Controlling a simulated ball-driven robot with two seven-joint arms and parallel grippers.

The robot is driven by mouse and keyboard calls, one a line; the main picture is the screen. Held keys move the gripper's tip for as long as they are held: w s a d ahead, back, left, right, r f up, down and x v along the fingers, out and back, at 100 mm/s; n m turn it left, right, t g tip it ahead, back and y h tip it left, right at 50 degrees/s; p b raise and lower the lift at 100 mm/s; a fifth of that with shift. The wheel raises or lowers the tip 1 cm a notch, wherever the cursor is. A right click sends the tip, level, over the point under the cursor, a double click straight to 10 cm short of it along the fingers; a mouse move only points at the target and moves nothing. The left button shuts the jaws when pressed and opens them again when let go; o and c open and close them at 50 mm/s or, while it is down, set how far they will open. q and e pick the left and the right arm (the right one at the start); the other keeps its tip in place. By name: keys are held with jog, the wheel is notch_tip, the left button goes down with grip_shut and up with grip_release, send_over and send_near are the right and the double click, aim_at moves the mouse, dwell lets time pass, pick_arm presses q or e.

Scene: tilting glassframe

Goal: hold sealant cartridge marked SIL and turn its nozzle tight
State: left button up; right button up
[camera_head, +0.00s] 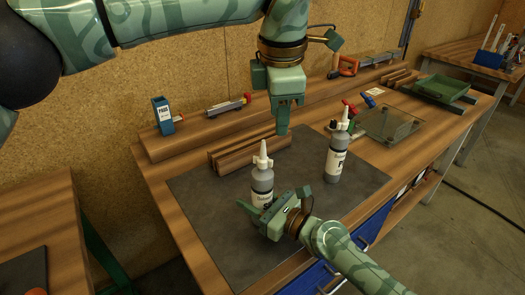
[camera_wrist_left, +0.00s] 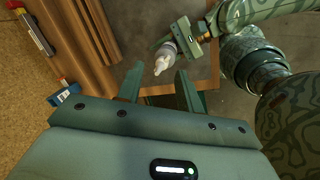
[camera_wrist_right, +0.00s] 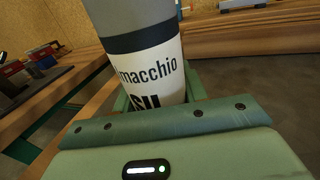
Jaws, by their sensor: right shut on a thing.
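The SIL cartridge (camera_head: 262,181), grey with a white label and a white winged nozzle (camera_head: 263,154), stands upright on or just above the dark mat. My right gripper (camera_head: 268,205) is shut around its lower body. In the right wrist view the cartridge (camera_wrist_right: 148,68) fills the space between the fingers, with part of "SIL" readable. My left gripper (camera_head: 284,130) hangs pointing down, above and slightly right of the nozzle, not touching it. In the left wrist view its fingers are apart and empty, with the white nozzle (camera_wrist_left: 162,64) beyond their tips.
A second labelled cartridge (camera_head: 336,160) with a white nozzle stands on the mat (camera_head: 215,205) to the right. Wooden strips (camera_head: 240,152) lie behind. A blue box (camera_head: 162,115), a glass pane (camera_head: 392,125) and a green tray (camera_head: 440,88) are farther off.

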aim_at(263, 158)
pick_arm(q)
jog(key=a+n+g, duration=0.1)
jog(key=n, duration=0.9)
jog(key=r+n, duration=0.1)
jog(key=n, duration=0.9)
jog(key=w+a+r+n+g, duration=0.1)
jog(key=n, duration=0.9)
jog(key=shift+w+a+r+g, duration=0.1)
jog(key=shift+a+r+g, duration=0.05)
jog(key=shift+a+g, duration=0.2)
notch_tip(263, 158, down, 12)
jog(key=shift+r, duration=0.1)
grip_shut()
